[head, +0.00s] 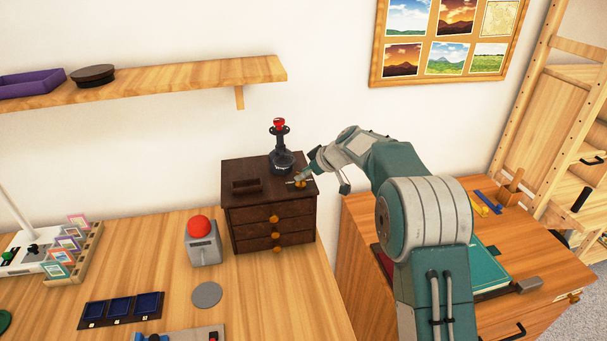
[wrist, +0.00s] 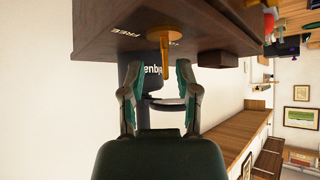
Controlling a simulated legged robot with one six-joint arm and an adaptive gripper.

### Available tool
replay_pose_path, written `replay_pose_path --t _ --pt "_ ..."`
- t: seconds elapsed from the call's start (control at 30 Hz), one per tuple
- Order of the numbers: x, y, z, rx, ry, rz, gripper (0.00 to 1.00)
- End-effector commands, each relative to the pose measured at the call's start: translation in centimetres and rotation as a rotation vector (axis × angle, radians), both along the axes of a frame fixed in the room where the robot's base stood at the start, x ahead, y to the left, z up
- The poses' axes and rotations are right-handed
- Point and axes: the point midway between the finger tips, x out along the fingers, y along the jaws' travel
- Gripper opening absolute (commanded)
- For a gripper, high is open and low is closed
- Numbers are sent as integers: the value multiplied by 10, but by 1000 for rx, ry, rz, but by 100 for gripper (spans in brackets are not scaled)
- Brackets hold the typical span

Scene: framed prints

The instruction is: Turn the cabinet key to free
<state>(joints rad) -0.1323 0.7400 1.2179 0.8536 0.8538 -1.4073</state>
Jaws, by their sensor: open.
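The dark brown cabinet (head: 236,217) stands on the wooden desk, with three drawers and round orange-brown knobs. A gold key (head: 300,184) stands in its top near the right front corner. In the wrist view, which is upside down, the key (wrist: 165,58) points down from the cabinet top (wrist: 95,32). The word FREE (wrist: 126,32) is printed to the key's left; a second label beside the key is mostly hidden. My gripper (wrist: 156,70) is open, its fingertips either side of the key's line, with no visible contact. In the head view my gripper (head: 305,174) is just above the key.
A black bottle-like object with a red top (head: 281,158) stands on the cabinet behind the key. A dark block (head: 246,184) lies on the cabinet's left. A red-button box (head: 203,242) stands left of the cabinet. A wooden shelf (head: 190,78) hangs above.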

Motion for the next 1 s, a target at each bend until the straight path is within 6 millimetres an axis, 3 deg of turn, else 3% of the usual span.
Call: replay_pose_path --t 0.3,0.33,0.4,0.43,1.0 --pt "2 4 -3 0 -1 1 41" --pt "2 3 -3 0 0 0 37" --pt "2 2 -3 1 0 0 6" --pt "2 2 -3 2 0 1 0" --pt "1 0 -3 -1 1 -72 0"
